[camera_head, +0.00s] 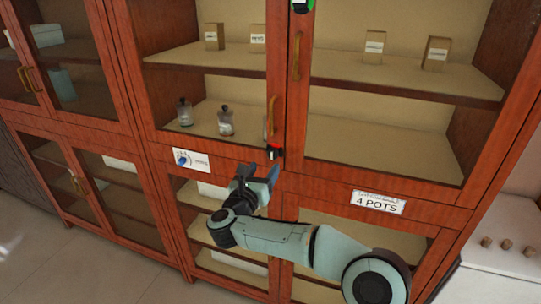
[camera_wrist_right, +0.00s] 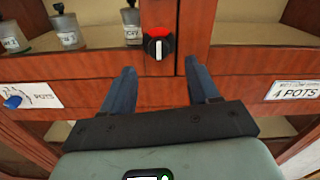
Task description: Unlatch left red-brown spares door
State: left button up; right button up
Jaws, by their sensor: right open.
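The left red-brown door (camera_head: 205,142) is a wood-framed glass door that looks closed, with a brass handle (camera_head: 272,115) near its right edge. A black latch knob (camera_head: 274,150) with a white mark and red backing sits at its lower right corner. The knob shows larger in the right wrist view (camera_wrist_right: 158,46), just beyond the fingers and between their directions. My right gripper (camera_head: 259,173) is open and empty, a little below the knob in the head view; its two blue fingers (camera_wrist_right: 162,76) are apart. My left gripper is not in view.
The right door has its own brass handle (camera_head: 296,57); a green latch (camera_head: 302,5) shows at the top. Small jars (camera_head: 226,121) and boxes stand on shelves behind glass. A "4 POTS" sign (camera_head: 378,202) and a sign with a blue picture (camera_head: 191,160) are on the rail.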

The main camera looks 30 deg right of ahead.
aim_at(272, 156)
jog(key=p+x, duration=0.1)
jog(key=x, duration=0.6)
jog(key=shift+w+p, duration=0.15)
jog(key=shift+p, duration=0.2)
jog(key=c, duration=1)
